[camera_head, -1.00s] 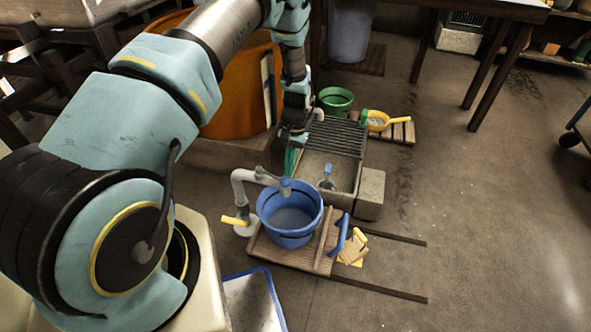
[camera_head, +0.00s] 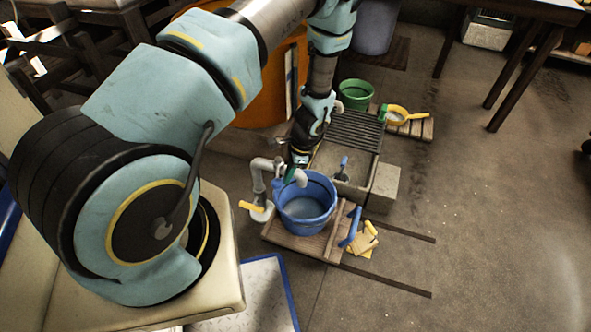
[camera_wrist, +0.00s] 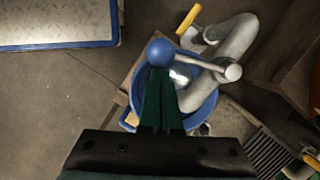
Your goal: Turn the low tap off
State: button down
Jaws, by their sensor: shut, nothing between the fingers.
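The low tap (camera_head: 262,175) is a grey bent pipe whose spout hangs over a blue bucket (camera_head: 306,215) with pale contents. In the wrist view the tap's pipe (camera_wrist: 237,40) carries a thin grey lever (camera_wrist: 195,61) ending in a blue ball (camera_wrist: 160,51). A yellow handle (camera_head: 252,207) sticks out low on the pipe; it also shows in the wrist view (camera_wrist: 188,18). My gripper (camera_wrist: 160,80) is shut and empty, its green fingertips right by the blue ball; I cannot tell whether they touch. In the head view my wrist hides part of the tap's top.
The bucket stands on a wooden platform (camera_head: 285,240). Behind are a stone trough (camera_head: 345,185) with a slatted rack (camera_head: 352,132), a green bucket (camera_head: 355,95) and a yellow sieve (camera_head: 398,113). An orange vat (camera_head: 275,95) stands at the back left. Floor to the right is clear.

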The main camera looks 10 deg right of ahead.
aim_at(274, 180)
jog(key=shift+a+m+t, duration=0.3)
jog(key=shift+a+m, duration=0.4)
jog(key=shift+a, duration=0.1)
jog(key=shift+w+a+p, duration=0.15)
jog(key=shift+a+p, duration=0.2)
jog(key=shift+a, duration=0.8)
